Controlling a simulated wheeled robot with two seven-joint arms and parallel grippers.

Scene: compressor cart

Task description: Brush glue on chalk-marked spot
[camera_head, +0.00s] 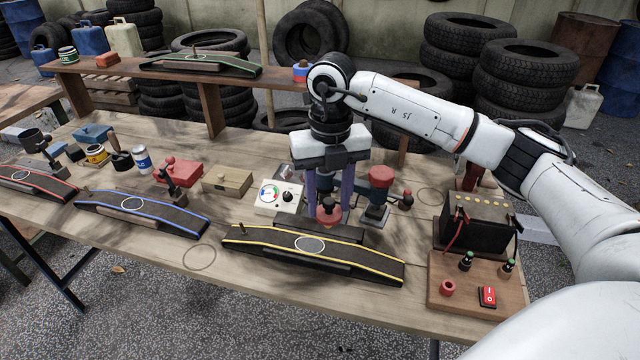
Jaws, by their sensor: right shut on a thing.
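A dark strip with yellow edges (370,262) lies at the front middle of the wooden table, with a white chalk oval (309,244) on it. Similar strips with ovals have blue edges (175,214), red edges (50,187) and, on the rear shelf, green edges (225,65). My right gripper (329,203) points down just behind the yellow-edged strip, its purple fingers around a red knob (328,212) on a dark base. Tins with a yellow label (96,155) and a blue-white label (142,159) stand at left. I cannot make out a brush. My left gripper is not in view.
A white gauge box (279,196), a tan block (227,181) and a red-topped device (379,190) stand close around the right gripper. A battery (474,226) and a board with a red switch (487,296) are at right. Bare table lies between the blue-edged and yellow-edged strips.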

